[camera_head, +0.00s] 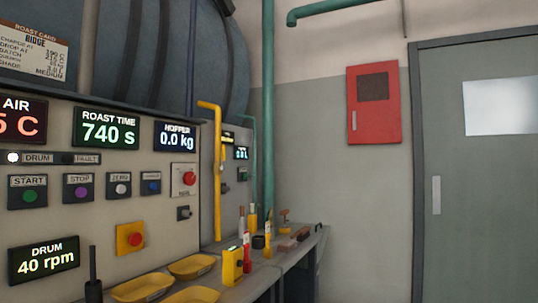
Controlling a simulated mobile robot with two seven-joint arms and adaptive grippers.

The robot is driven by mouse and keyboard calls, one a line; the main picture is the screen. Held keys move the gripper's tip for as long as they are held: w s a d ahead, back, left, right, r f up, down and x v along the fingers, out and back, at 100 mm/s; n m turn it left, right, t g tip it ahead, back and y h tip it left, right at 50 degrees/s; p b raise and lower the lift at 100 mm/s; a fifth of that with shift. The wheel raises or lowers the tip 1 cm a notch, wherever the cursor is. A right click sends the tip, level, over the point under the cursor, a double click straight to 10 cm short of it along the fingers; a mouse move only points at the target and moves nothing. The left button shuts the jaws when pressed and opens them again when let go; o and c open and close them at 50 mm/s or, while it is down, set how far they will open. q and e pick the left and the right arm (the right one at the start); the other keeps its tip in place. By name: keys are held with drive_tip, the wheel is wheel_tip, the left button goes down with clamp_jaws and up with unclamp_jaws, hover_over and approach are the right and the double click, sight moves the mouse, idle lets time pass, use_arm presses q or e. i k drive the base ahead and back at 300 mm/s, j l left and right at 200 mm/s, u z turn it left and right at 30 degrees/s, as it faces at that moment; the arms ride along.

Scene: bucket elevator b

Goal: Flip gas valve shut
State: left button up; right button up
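A yellow pipe (217,180) bends over at the top and runs down beside the right edge of the control panel. A small pale part shows on the pipe around mid-height; it may be the gas valve, but it is too small to tell its handle or its position. Neither of my grippers shows in the head view.
The control panel (98,218) with lit displays and buttons fills the left. Yellow trays (192,266), a yellow device (232,266) and several small tools stand on the bench below. A black upright rod (93,276) is at bottom left. Right of the bench, floor-side space before the door (475,190) looks clear.

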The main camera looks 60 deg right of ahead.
sight(224, 153)
drive_tip(key=i+l+z, duration=0.25)
drive_tip(key=l+z, duration=0.15)
drive_tip(key=l, duration=0.15)
drive_tip(key=i+l+z, duration=0.3)
drive_tip(key=l+z, duration=0.15)
drive_tip(key=i+l+z, duration=0.6)
drive_tip(key=l, duration=0.2)
drive_tip(key=i+l+z, duration=0.25)
drive_tip(key=l, duration=0.15)
